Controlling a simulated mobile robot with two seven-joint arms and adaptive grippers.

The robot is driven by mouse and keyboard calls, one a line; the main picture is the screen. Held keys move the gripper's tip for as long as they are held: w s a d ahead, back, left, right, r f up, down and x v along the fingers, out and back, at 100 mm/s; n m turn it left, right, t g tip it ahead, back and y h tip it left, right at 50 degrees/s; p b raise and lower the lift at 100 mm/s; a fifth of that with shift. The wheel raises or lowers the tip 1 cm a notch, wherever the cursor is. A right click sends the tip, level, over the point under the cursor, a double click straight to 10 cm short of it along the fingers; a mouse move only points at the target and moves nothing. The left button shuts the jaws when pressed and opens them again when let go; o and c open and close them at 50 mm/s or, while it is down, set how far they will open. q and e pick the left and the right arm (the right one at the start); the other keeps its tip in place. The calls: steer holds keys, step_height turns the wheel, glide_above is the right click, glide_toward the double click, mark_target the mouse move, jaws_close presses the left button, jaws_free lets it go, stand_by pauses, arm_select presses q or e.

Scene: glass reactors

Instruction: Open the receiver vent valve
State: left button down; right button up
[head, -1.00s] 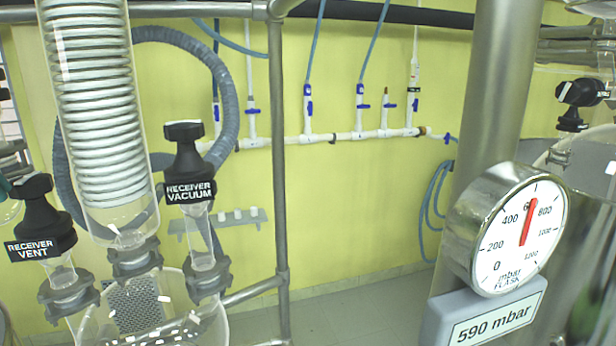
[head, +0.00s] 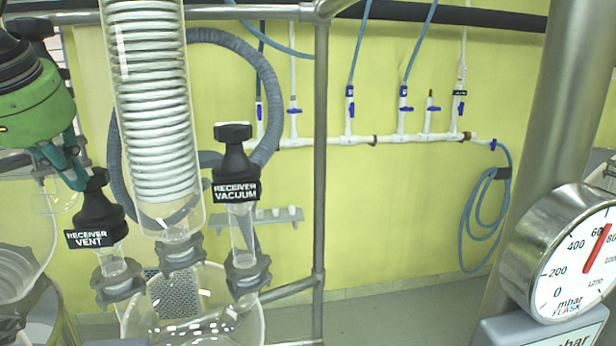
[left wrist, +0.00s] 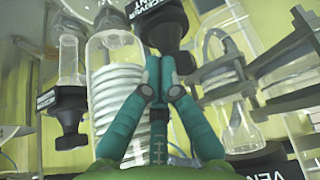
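My right gripper is not in view.
The receiver vacuum valve (head: 236,175) stands right of the vent valve. A coiled glass condenser (head: 155,110) rises between them. A metal post (head: 321,180) and a pressure gauge (head: 575,255) are further right. Other glassware crowds the left edge.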

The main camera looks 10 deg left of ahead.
arm_select(q)
steer(key=shift+w+d+f, duration=0.1)
steer(key=shift+w+d, duration=0.3)
steer(key=shift+d, duration=0.1)
steer(key=shift+s, duration=0.1)
stand_by(0.3)
step_height(320, 180, up, 6)
steer(key=shift+s+d, duration=0.25)
steer(key=shift+d, duration=0.05)
stand_by(0.4)
